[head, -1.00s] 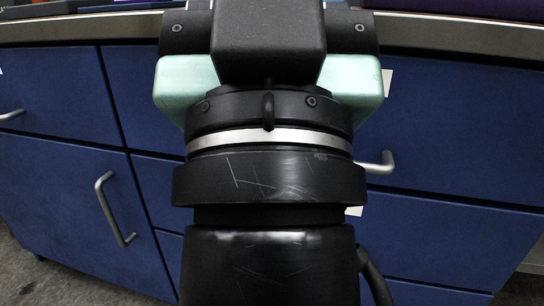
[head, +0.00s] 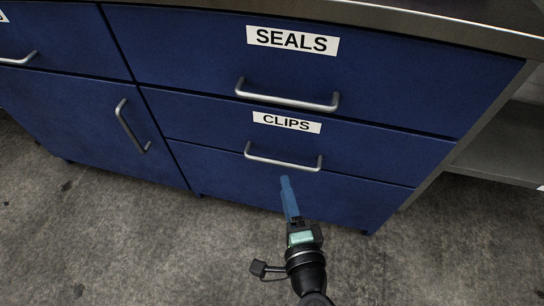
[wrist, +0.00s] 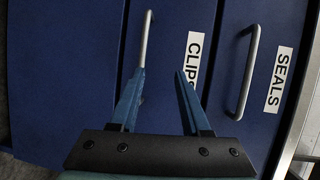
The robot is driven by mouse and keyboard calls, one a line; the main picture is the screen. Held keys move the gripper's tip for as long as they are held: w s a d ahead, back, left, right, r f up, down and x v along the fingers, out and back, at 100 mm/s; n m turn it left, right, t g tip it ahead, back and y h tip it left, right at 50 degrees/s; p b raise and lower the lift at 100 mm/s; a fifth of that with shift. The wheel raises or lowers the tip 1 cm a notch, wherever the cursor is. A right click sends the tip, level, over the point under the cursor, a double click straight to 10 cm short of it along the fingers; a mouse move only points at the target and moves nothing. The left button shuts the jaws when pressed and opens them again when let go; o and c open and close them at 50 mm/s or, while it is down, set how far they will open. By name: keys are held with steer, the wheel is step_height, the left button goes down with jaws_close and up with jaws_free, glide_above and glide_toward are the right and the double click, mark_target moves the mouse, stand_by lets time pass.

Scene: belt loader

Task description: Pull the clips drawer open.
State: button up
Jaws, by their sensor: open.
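The clips drawer (head: 220,130) is a blue front with a white CLIPS label, below the seals drawer. It looks shut, flush with the cabinet. Its silver bar handle (head: 283,160) runs across the front; in the wrist view this handle (wrist: 147,40) stands upright in the picture. My gripper (head: 286,180) is just below the handle in the head view. In the wrist view my gripper (wrist: 159,74) is open and empty; its left blue fingertip overlaps the handle's lower end, and the right one is near the CLIPS label. Whether a finger touches the handle I cannot tell.
The seals drawer (head: 400,85) with its own handle (head: 287,97) is just above. A cupboard door (head: 75,120) with a slanted handle is to the left. A steel worktop edge (head: 440,30) overhangs on top. Bare floor (head: 120,240) lies in front.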

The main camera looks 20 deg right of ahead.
mark_target(282, 162)
steer(key=shift+m, duration=0.6)
steer(key=w+d+f, duration=0.1)
steer(key=w, duration=0.2)
steer(key=w+d+f, duration=0.1)
steer(key=w+f, duration=0.1)
steer(key=w, duration=0.2)
steer(key=w+d+f, duration=0.1)
steer(key=w, duration=0.2)
steer(key=shift+w+f, duration=0.25)
steer(key=shift+f, duration=0.15)
jaws_close()
stand_by(0.7)
